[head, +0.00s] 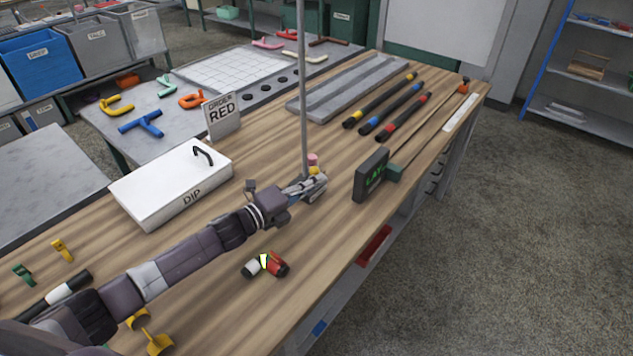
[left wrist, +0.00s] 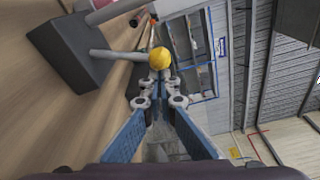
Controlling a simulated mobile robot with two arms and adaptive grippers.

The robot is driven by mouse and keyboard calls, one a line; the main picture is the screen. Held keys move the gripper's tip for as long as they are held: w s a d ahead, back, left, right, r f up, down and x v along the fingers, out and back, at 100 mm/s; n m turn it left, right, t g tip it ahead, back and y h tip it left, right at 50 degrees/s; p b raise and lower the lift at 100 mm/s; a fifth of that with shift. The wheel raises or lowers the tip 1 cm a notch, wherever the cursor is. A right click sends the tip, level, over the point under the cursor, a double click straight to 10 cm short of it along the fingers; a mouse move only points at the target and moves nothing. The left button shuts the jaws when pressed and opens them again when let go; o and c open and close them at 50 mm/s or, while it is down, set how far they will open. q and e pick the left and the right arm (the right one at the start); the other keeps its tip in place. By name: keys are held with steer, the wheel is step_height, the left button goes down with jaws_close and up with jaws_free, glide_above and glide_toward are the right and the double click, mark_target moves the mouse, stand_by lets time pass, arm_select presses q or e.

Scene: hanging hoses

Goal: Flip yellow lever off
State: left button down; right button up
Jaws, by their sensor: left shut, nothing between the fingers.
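The yellow lever's round knob (left wrist: 160,57) shows in the left wrist view on the end of a grey rod (left wrist: 118,55). The rod sticks out from a dark grey box (left wrist: 72,52). In the head view a bit of yellow (head: 316,170) shows at the tip of my left gripper (head: 315,188), which hides most of the lever. My left gripper, in the left wrist view (left wrist: 161,98), is shut and empty, with the knob just beyond its fingertips. I cannot tell whether they touch. My right gripper is not in view.
A second rod (left wrist: 112,11) juts from the same box. A thin grey pole (head: 303,90) rises near my left gripper. Red and white fittings (head: 274,264) lie in front.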

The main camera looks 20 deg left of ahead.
mark_target(311, 170)
arm_select(q)
steer(key=shift+a, duration=0.1)
steer(key=a+n, duration=0.1)
steer(key=r+n, duration=0.1)
steer(key=w+a+n+b, duration=0.1)
steer(key=n, duration=0.1)
steer(key=shift+a+r+t+h, duration=0.3)
steer(key=shift+a, duration=0.05)
steer(key=a+n, duration=0.1)
steer(key=n, duration=0.1)
steer(key=w+a+n+b, duration=0.1)
steer(key=shift+a+r+n+t, duration=0.2)
steer(key=shift+n+t, duration=0.1)
steer(key=shift+n, duration=0.1)
steer(key=shift+w+a+n+t+b, duration=0.15)
steer(key=shift+a+n+b, duration=0.1)
steer(key=shift+a+n, duration=0.35)
steer(key=shift+w+a+n+t+b, duration=0.15)
steer(key=shift+a+n+b, duration=0.1)
steer(key=shift+n, duration=0.55)
steer(key=shift+r, duration=0.1)
